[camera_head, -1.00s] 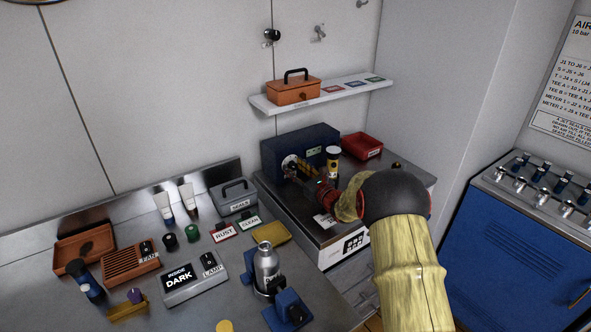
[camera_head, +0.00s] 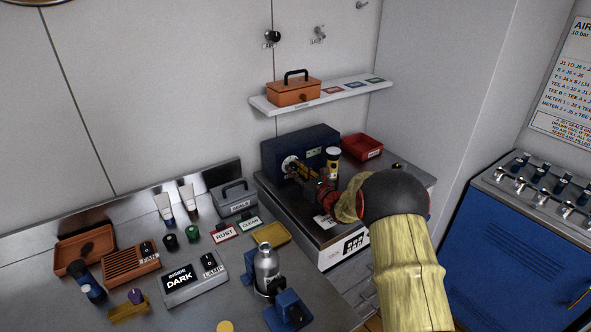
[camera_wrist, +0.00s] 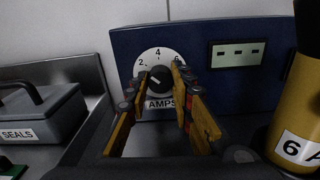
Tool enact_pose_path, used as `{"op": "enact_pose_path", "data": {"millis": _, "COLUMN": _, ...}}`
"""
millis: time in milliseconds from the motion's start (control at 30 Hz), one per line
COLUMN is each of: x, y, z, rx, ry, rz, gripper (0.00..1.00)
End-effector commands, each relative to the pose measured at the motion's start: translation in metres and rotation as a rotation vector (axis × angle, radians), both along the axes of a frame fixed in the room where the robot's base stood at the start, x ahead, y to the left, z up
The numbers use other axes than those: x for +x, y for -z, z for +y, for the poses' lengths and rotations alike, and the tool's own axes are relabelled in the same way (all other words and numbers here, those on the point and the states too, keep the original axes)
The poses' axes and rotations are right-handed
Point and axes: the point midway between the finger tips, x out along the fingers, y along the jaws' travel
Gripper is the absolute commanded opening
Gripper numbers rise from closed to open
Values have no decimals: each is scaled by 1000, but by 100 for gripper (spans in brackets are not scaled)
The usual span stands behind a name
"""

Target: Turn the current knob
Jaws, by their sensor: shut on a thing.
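The current knob (camera_wrist: 158,80) is a dark knob on a white dial marked 2, 4, 6 with an AMPS label, on the front of the blue unit (camera_wrist: 120,50). In the head view the blue unit (camera_head: 312,140) stands on the bench against the wall, and the dial (camera_head: 289,164) shows at its left end. My gripper (camera_wrist: 160,80) reaches the dial from the front, its two fingers on either side of the knob and shut on it. The fingers hide parts of the knob and dial edge. The unit's display (camera_wrist: 238,53) shows dashes.
A yellow-and-black cylinder (camera_wrist: 297,110) stands close at right, marked 6. A grey SEALS box (camera_wrist: 45,118) is at left. A red tray (camera_head: 362,147) sits right of the unit. A shelf with an orange box (camera_head: 293,92) hangs above.

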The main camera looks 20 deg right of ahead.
Motion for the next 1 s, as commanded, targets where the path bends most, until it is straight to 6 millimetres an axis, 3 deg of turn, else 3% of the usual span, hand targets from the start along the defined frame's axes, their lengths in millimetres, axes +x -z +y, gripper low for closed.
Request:
{"op": "enact_pose_path", "data": {"millis": 267, "x": 0, "y": -2, "z": -1, "rx": 176, "ry": 1, "rz": 36, "gripper": 0}}
{"op": "enact_pose_path", "data": {"millis": 1000, "x": 0, "y": -3, "z": -1, "rx": 865, "ry": 2, "rz": 169, "gripper": 0}}
